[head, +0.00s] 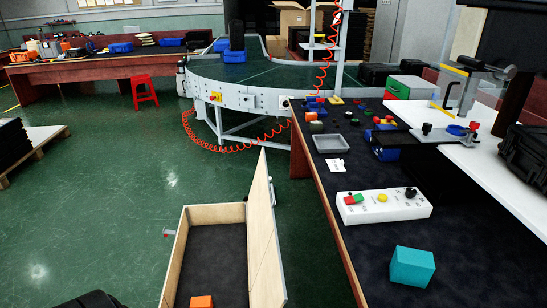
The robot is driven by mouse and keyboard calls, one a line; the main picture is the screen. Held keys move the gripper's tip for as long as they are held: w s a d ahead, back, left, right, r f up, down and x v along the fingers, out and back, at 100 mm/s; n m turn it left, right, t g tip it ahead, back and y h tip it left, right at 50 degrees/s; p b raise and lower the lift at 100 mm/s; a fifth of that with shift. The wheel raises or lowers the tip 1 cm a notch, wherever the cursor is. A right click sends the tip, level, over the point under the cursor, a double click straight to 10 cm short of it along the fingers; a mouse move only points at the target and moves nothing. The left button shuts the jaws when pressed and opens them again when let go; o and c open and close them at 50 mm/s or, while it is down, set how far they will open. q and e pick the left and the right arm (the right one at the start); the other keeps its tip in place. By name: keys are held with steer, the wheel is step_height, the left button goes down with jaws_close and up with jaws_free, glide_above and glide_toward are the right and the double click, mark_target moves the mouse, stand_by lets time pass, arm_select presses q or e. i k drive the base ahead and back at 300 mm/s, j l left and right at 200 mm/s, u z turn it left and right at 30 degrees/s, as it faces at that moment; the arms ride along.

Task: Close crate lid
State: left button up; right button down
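A wooden crate (216,213) with a dark floor stands at the bottom, left of the dark workbench. Its wooden lid (262,240) is open and stands steeply upright along the crate's right side. An orange block (202,301) lies inside the crate, cut off by the lower picture edge. A small grey and red fitting (168,232) shows at the crate's left side. Neither of my grippers can be made out. A dark shape at the bottom left edge is too cut off to identify.
The workbench (400,262) on the right holds a teal block (412,267), a white button box (384,205) and a grey tray (357,141). A curved conveyor (255,78) stands behind, with a red coiled hose. Green floor (90,215) is clear left of the crate.

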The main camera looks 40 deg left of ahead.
mark_target(268, 283)
steer(key=j+u, duration=0.5)
steer(key=i+j+u, duration=0.2)
steer(key=j+u, duration=0.3)
